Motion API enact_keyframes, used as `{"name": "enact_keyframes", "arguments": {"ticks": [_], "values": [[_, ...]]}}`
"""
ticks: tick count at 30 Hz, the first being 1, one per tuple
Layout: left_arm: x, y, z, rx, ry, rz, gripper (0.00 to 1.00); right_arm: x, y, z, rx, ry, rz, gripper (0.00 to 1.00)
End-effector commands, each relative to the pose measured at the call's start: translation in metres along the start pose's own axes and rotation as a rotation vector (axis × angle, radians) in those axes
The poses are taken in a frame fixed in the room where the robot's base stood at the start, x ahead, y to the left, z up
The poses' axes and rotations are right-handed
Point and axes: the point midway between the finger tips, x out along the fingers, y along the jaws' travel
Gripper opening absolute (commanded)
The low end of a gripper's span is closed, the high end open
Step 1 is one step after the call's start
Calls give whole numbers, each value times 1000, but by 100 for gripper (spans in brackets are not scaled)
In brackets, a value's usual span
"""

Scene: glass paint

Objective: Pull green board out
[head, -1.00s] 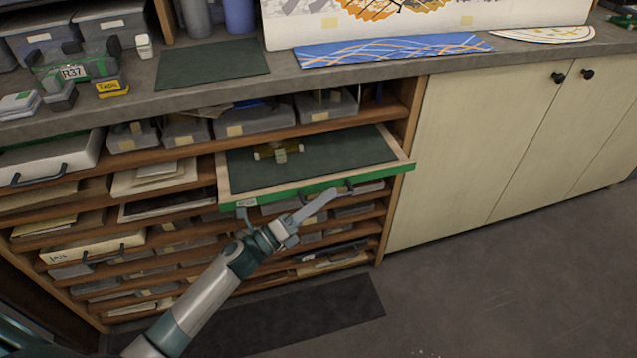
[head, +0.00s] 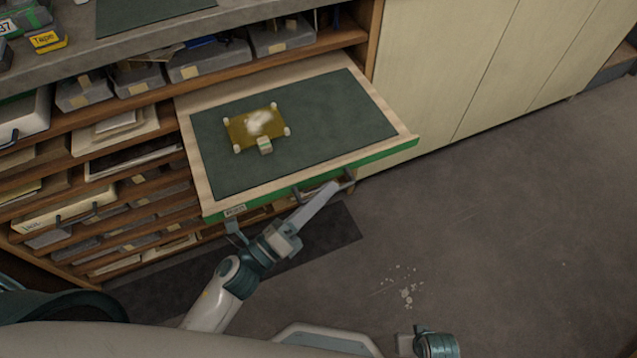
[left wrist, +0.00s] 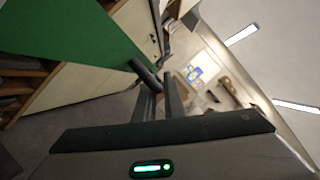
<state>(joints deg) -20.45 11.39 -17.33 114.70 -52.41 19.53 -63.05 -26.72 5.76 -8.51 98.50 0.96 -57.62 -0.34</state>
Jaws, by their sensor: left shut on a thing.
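The green board (head: 366,157) is a wide drawer-like board with a light wooden frame and a green front edge, pulled well out of the shelf unit in the head view. Its green face also shows in the left wrist view (left wrist: 75,35). A dark handle (head: 349,179) sits on the front edge; it shows in the left wrist view (left wrist: 146,74). My left gripper (head: 328,190) is shut on the handle, with its fingers (left wrist: 160,92) around it in the left wrist view.
On the board's dark mat (head: 330,110) lies a yellowish glass piece (head: 245,131) with small pale corner pieces and a little block (head: 264,145). Cream cabinet doors (head: 450,65) stand to the right. Grey floor in front is open, with white specks (head: 406,292).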

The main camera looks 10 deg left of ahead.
Motion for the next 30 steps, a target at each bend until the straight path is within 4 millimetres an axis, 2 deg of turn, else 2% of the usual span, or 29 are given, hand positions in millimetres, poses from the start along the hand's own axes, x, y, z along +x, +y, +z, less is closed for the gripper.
{"name": "enact_keyframes", "arguments": {"ticks": [8, 9, 11, 25, 30], "values": [[-1, 1, -1, 0, 2, 2, 0, 0, 0, -1, 0, 1, 0, 31], [-1, 1, -1, 0, 2, 2, 16, 0, 0, -1, 0, 1, 0, 31], [-1, 1, -1, 0, 2, 2, 28, 0, 0, -1, 0, 1, 0, 31], [0, 1, 0, 0, 0, 1, 28, 0, 0, 0, 0, 0, 1, 31], [-7, 1, 0, 0, 0, 1, 28, 1, 0, 1, 0, -6, 1, 31]]}}
